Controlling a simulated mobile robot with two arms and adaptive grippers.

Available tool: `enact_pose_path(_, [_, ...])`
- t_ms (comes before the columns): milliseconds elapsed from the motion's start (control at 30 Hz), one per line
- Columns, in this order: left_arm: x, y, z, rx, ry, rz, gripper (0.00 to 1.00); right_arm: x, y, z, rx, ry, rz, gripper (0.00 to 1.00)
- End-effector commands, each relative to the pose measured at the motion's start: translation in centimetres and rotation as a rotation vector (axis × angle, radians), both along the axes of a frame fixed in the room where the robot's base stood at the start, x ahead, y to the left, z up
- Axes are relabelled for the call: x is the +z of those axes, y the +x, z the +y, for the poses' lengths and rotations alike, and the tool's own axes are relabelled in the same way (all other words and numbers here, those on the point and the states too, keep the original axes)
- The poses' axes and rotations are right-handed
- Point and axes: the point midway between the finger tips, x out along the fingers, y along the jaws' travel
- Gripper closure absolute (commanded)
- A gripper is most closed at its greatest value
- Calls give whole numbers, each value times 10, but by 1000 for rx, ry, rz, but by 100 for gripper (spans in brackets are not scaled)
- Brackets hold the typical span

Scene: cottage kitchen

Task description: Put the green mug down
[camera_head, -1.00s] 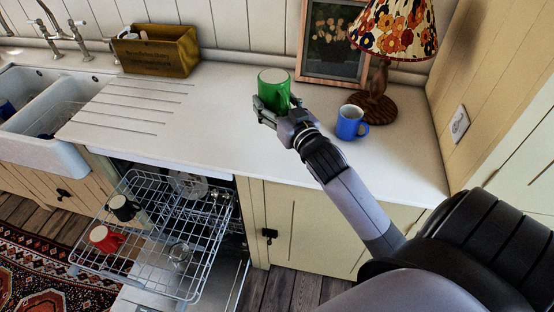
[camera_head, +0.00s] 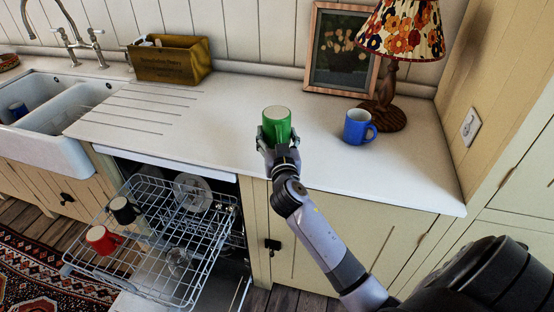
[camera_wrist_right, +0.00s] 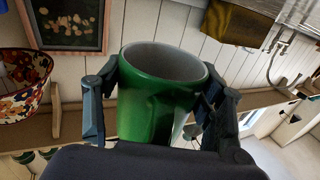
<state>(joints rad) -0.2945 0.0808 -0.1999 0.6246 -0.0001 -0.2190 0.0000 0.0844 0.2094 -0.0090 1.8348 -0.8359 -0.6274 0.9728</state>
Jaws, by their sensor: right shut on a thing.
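The green mug (camera_head: 277,122) is upright in my right gripper (camera_head: 278,145), over the front part of the white countertop (camera_head: 225,120). The fingers are shut around its sides. In the right wrist view the green mug (camera_wrist_right: 158,105) sits between the two fingers of the right gripper (camera_wrist_right: 160,110), its pale inside showing. I cannot tell whether its base touches the counter. My left gripper is in neither view.
A blue mug (camera_head: 357,127) stands right of the green mug, before a lamp (camera_head: 388,108) and a framed picture (camera_head: 338,52). A wooden box (camera_head: 170,62) stands at the back left. An open dishwasher rack (camera_head: 150,240) holds a red mug (camera_head: 101,240) and a black mug (camera_head: 122,210).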

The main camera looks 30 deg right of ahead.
Motion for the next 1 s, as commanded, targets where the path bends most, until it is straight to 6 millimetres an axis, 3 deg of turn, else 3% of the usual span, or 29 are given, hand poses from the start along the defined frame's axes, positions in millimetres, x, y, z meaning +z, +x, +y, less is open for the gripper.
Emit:
enact_pose_path(100, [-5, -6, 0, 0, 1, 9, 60, -24, 0, 0, 1, 0, 0, 75])
enact_pose_path(300, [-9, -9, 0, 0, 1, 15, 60, -41, 0, 0, 0, -2, -2, 75])
enact_pose_path(500, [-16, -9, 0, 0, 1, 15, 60, -72, 0, 0, 0, -1, 0, 75])
enact_pose_path(967, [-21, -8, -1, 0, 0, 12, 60, -81, 0, 0, 1, 0, -4, 75])
enact_pose_path(1000, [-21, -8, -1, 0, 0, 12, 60, -82, 0, 0, 1, 0, -1, 36])
